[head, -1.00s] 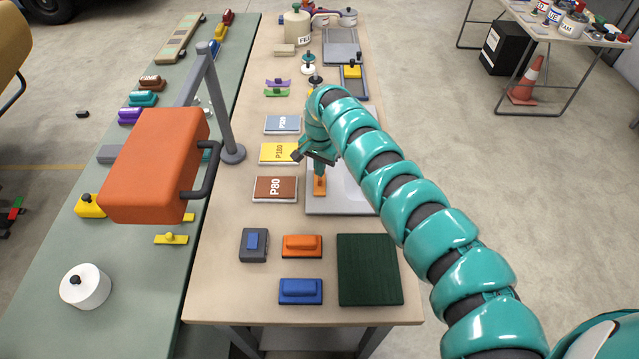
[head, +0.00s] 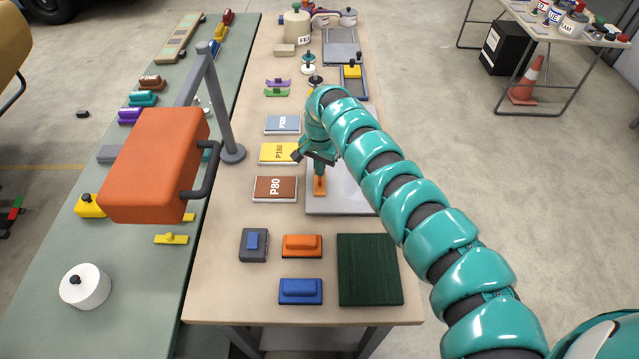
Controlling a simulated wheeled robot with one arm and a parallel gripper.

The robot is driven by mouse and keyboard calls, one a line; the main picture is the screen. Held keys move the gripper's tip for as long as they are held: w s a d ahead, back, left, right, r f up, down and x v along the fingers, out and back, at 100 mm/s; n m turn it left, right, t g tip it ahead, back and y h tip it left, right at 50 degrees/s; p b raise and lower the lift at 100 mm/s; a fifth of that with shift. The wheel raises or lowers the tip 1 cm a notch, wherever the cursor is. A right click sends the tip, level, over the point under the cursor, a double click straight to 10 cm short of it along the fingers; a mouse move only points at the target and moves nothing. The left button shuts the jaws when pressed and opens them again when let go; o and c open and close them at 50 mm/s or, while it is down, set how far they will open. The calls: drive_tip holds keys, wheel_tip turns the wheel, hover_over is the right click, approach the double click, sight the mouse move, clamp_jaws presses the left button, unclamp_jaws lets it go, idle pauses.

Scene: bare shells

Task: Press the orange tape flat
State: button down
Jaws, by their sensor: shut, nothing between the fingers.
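The orange tape (head: 319,190) is a short strip lying on a pale grey panel (head: 345,203) on the wooden bench. My gripper (head: 319,173) points down with its shut fingertips at the upper part of the tape. The tips look to be touching the tape or just above it; I cannot tell which. The fingers and my arm hide part of the tape and the panel's right side.
Sanding sheets marked P80 (head: 275,189) and P180 (head: 279,153) lie left of the panel. An orange block (head: 302,246), a blue block (head: 300,291) and a dark green pad (head: 369,269) lie in front. A large orange box on a post (head: 155,165) stands at left.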

drive_tip(key=shift+f+b, duration=0.55)
drive_tip(key=shift+f, duration=0.3)
idle(0.9)
drive_tip(key=shift+r+p, duration=1.95)
drive_tip(key=shift+r, duration=1.6)
